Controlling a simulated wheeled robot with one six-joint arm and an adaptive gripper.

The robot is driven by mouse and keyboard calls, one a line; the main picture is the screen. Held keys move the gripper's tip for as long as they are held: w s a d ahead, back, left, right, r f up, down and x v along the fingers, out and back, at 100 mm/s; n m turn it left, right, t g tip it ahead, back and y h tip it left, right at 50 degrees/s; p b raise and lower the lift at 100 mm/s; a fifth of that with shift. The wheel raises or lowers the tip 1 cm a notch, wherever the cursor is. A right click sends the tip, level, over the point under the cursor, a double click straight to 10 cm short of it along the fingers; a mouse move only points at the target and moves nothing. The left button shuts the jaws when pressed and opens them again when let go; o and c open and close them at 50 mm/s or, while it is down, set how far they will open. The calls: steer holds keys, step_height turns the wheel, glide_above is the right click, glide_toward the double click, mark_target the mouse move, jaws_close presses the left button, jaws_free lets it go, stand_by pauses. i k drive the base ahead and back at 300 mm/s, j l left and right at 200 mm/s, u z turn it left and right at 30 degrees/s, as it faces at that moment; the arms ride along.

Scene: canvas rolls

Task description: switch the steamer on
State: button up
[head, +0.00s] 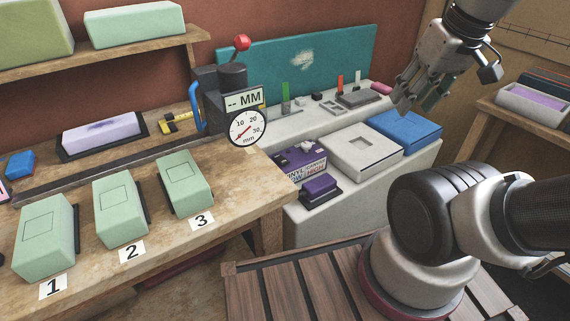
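No part in view is plainly marked as a steamer, and I cannot tell which thing it is. A dark machine (232,78) with a red ball knob (242,42), a blue handle (194,105), a display reading "-- MM" (243,99) and a round mm dial (248,128) stands at the bench's right end. On the pale counter, a small grey device (358,98) sits near green and red upright pieces (340,82). My gripper (415,106) hangs above the counter's right side, above and beside a blue pad (405,128). Its fingers look apart, with nothing seen between them.
Pale green blocks stand by cards 1 (53,287), 2 (131,250) and 3 (202,221) on the wooden bench. A purple box (301,163), a purple stamp-like block (319,188) and a white tray (338,158) crowd the counter. A shelf (540,120) stands at right.

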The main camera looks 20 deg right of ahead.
mark_target(280, 159)
steer(key=i+l+u, duration=0.2)
steer(key=l, duration=0.15)
steer(key=i+l+u, duration=0.2)
steer(key=l, duration=0.15)
steer(key=i+l+u, duration=0.2)
steer(key=l, duration=0.2)
steer(key=k, duration=0.1)
